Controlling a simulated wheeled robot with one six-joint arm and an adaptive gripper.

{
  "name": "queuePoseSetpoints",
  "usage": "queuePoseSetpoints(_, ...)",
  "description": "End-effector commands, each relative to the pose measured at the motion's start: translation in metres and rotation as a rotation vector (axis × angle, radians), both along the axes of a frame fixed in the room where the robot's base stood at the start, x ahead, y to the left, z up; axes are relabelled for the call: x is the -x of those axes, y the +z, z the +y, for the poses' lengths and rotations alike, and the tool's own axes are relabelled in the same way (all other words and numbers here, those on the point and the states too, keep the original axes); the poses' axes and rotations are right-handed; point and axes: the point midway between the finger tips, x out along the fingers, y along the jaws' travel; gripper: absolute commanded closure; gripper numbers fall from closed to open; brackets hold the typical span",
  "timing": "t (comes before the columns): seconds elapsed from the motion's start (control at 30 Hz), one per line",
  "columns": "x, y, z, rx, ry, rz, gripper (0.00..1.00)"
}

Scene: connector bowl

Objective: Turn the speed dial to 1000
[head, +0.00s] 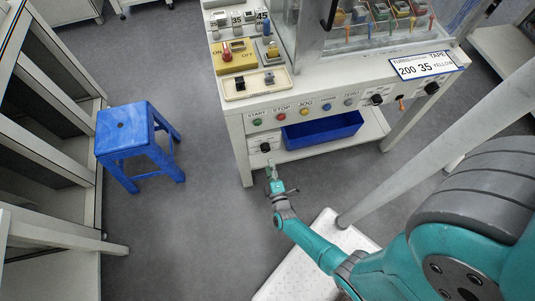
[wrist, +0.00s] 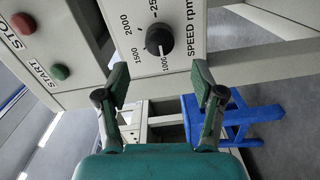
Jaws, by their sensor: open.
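The speed dial (wrist: 159,40) is a round black knob on a white panel labelled SPEED rpm, seen sideways in the wrist view. Printed numbers including 1000, 1500 and 2000 run around it. A short white mark on the knob appears to face the 1000 label. My gripper (wrist: 160,80) is open and empty, its two fingers spread wide, with the dial centred beyond the tips and apart from them. In the head view the dial (head: 265,147) sits low at the machine's front left, and my gripper (head: 271,172) is just in front of it.
A green START button (wrist: 60,72) and a red STOP button (wrist: 22,23) are near the dial. A blue drawer or bin (head: 322,130) is to its right in the head view. A blue stool (head: 122,128) stands on the floor left of the machine, with clear floor between.

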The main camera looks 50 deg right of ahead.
Motion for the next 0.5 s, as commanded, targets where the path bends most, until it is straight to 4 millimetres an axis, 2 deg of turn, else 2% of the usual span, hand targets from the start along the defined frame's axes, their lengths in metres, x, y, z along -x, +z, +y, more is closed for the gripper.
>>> queuePoseSetpoints(0.03,0.009,0.0,0.006,0.0,0.003,0.002,0.32)
queuePoseSetpoints(0.2,0.024,0.001,0.018,0.0,0.002,0.0,0.32)
queuePoseSetpoints(0.5,0.034,0.001,0.023,0.001,-0.001,-0.001,0.32)
